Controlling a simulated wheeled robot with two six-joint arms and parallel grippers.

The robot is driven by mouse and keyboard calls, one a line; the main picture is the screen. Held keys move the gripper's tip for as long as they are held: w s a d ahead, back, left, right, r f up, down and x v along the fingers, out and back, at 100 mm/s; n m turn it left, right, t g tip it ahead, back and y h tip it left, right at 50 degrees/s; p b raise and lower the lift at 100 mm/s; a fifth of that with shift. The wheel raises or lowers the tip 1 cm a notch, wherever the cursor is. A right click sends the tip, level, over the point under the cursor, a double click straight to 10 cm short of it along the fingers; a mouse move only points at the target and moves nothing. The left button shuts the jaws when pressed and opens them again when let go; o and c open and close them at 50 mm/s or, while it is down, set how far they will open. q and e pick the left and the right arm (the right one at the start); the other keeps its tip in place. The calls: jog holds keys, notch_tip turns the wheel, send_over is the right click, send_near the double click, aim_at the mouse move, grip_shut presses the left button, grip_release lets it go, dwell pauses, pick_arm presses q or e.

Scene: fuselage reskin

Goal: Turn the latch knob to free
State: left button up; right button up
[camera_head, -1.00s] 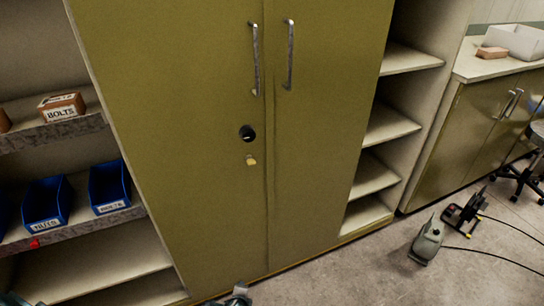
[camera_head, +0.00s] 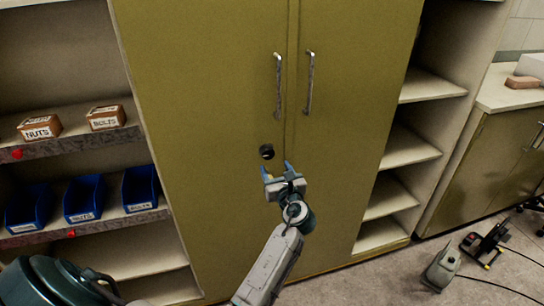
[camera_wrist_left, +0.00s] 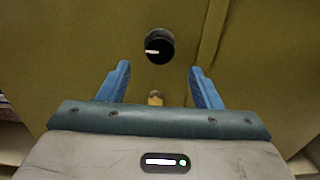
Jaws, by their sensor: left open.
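The black round latch knob (camera_head: 266,152) sits on the left door of the olive cabinet, below the handles. It also shows in the left wrist view (camera_wrist_left: 159,46), with a pale mark on its left part. My left gripper (camera_head: 276,170) is open with blue fingers, just below the knob in the head view. In the left wrist view the fingers (camera_wrist_left: 160,78) are apart and the knob lies beyond their tips, about midway between them. A small yellow key or tag (camera_wrist_left: 155,98) shows between the fingers. My right gripper is not in view.
Two metal door handles (camera_head: 278,87) (camera_head: 309,84) hang above the knob. Shelves with blue bins (camera_head: 83,199) and small labelled boxes (camera_head: 40,127) stand at left. Open shelves (camera_head: 409,148) are at right. Grey equipment (camera_head: 441,268) with cables lies on the floor.

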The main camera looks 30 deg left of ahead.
aim_at(269, 155)
pick_arm(q)
jog(key=p+x, duration=0.1)
jog(key=x, duration=0.3)
jog(key=shift+w+a+r, duration=0.1)
jog(key=shift+w+a, duration=0.1)
jog(key=shift+x, duration=0.8)
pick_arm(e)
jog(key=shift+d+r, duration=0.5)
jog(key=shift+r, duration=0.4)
pick_arm(q)
jog(key=shift+c, duration=0.5)
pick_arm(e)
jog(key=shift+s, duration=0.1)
pick_arm(q)
jog(key=c, duration=0.9)
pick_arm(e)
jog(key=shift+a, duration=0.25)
